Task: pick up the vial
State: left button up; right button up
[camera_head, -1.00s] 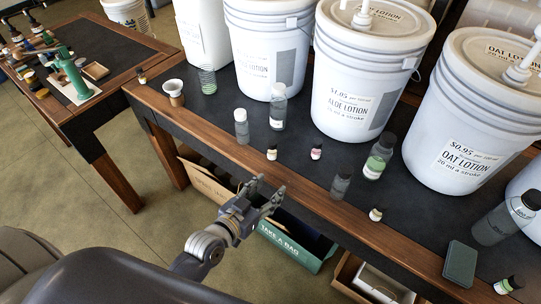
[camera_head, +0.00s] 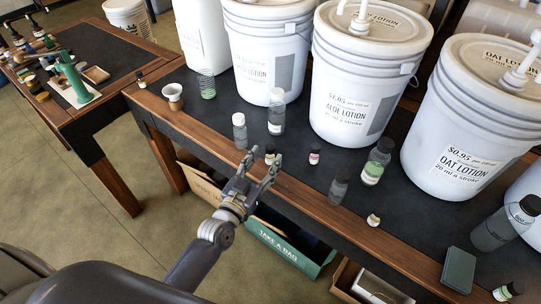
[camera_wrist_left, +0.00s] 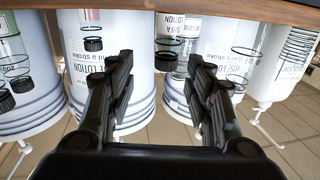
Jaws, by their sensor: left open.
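Several small dark-capped vials stand on the table. The one nearest my left gripper (camera_head: 262,168) is a small vial (camera_head: 270,151), partly hidden behind the fingertips in the head view. In the left wrist view, which is upside down, this vial (camera_wrist_left: 168,27) appears beyond the gap between my open fingers (camera_wrist_left: 161,68), apart from them. A vial with a pinkish label (camera_head: 314,155) stands to its right. My left gripper is open and empty, at the table's front edge. My right gripper is not in view.
Clear bottles (camera_head: 240,132) and (camera_head: 277,112) stand behind the nearest vial. A grey bottle (camera_head: 339,187) and a green-labelled bottle (camera_head: 375,163) stand to the right. Large white lotion buckets (camera_head: 355,85) line the back. The wooden front edge (camera_head: 320,212) runs below the vials.

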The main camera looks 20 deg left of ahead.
aim_at(268, 152)
pick_arm(q)
jog(key=shift+w+f, duration=0.1)
jog(key=shift+w, duration=2.65)
grip_shut()
